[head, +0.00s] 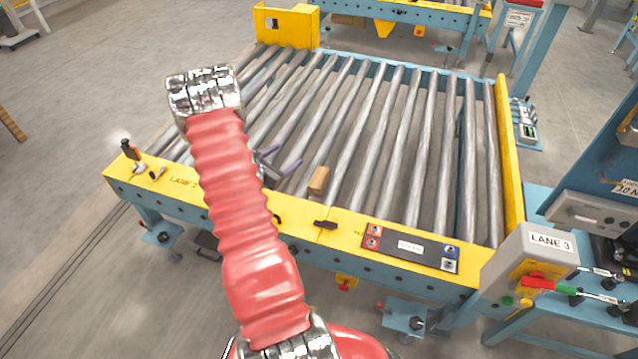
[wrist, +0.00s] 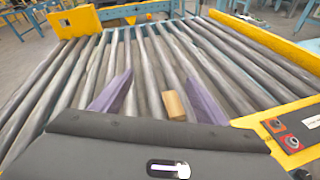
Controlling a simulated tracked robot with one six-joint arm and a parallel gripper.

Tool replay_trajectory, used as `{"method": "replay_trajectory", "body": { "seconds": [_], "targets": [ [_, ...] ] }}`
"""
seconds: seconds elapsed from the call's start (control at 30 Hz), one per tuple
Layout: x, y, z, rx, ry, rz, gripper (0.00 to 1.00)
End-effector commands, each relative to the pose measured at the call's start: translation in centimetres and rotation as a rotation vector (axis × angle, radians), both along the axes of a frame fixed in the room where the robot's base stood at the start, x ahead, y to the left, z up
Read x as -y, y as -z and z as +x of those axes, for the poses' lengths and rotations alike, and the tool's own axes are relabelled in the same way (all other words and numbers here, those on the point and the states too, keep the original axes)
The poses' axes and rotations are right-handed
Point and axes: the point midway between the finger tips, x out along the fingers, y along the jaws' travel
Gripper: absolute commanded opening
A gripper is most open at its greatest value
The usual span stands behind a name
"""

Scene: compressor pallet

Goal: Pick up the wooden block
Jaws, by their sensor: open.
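The wooden block (head: 319,180) is a small light-brown piece lying on the grey rollers near the front yellow rail. It also shows in the wrist view (wrist: 174,105), between the two purple fingers and nearer the right one. My gripper (head: 279,163) is open and empty, to the left of the block in the head view. Its purple fingers (wrist: 157,92) are spread in the wrist view, with rollers seen between them. My red-sleeved arm hides part of the gripper in the head view. I cannot tell how high the fingers are above the rollers.
The roller conveyor has a yellow front rail (head: 340,228) with a button panel (head: 410,247). A black-handled item (head: 131,150) stands at its left end. A LANE 3 box (head: 541,250) is at the right. Rollers behind the block are clear.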

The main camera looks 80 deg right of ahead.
Motion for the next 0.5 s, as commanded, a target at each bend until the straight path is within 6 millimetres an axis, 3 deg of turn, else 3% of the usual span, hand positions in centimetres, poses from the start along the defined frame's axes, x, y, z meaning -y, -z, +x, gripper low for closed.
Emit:
{"method": "replay_trajectory", "body": {
  "seconds": [0.03, 0.3, 0.5],
  "targets": [
    [0.5, 2.1, -0.9, -0.029, -0.018, 0.014, 0.67],
    [1.8, 11.4, -4.1, -0.144, -0.151, 0.075, 0.67],
    [1.5, 17.0, -5.8, -0.19, -0.235, 0.116, 0.67]
  ]
}}
